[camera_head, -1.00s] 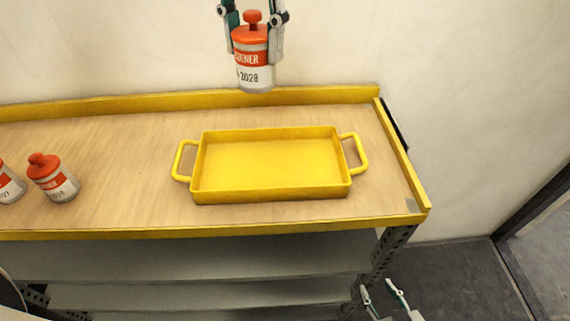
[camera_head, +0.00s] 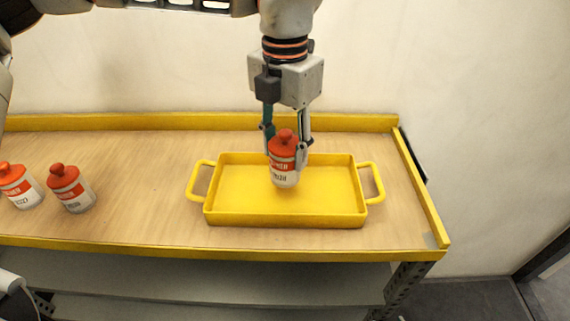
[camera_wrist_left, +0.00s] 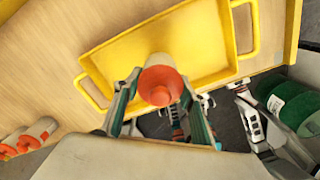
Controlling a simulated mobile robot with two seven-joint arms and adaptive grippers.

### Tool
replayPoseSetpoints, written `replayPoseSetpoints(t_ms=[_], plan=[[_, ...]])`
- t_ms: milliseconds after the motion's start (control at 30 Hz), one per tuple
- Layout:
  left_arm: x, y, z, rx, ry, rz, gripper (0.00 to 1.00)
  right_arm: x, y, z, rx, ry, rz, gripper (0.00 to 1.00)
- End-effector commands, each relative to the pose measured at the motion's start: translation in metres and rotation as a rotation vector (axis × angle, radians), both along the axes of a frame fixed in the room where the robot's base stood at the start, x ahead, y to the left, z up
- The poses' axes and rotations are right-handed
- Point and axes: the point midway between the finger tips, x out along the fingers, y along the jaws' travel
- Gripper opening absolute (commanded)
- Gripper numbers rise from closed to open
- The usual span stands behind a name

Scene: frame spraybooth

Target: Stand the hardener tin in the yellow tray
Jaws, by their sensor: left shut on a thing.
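My left gripper (camera_head: 286,155) is shut on the hardener tin (camera_head: 283,171), a white tin with an orange-red label band and an orange-red knobbed lid. The tin is upright, over the middle of the yellow tray (camera_head: 285,221); I cannot tell whether its base touches the tray floor. The left wrist view shows the tin's lid (camera_wrist_left: 159,84) between the fingers, with the tray (camera_wrist_left: 243,46) beyond. Grey parts that may be my right gripper (camera_wrist_left: 250,118) show in the left wrist view, their opening unclear.
Two similar orange-lidded tins, one (camera_head: 72,189) nearer the tray and another (camera_head: 20,187) further left, stand on the wooden bench top (camera_head: 135,160). The tray has a handle at each end and looks otherwise empty. A raised yellow edge (camera_head: 150,121) runs along the back.

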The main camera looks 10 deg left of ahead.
Motion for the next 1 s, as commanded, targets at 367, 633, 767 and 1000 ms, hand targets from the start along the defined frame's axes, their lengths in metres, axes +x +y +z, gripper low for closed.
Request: replayPoseSetpoints(t_ms=[367, 633, 767, 1000], plan=[[0.000, 0.000, -0.040, 0.000, 0.001, -0.001, 0.15, 0.000, -0.001, 0.001, -0.003, 0.000, 0.001, 0.40], [0.000, 0.000, -0.044, 0.000, -0.001, 0.000, 0.15, 0.000, -0.001, 0.001, -0.003, 0.000, 0.001, 0.40], [0.000, 0.000, -0.048, 0.000, 0.000, 0.000, 0.15, 0.000, -0.002, -0.002, -0.004, 0.001, 0.001, 0.40], [0.000, 0.000, -0.047, 0.000, 0.000, 0.000, 0.58, -0.001, -0.002, -0.003, -0.004, 0.002, 0.001, 0.40]])
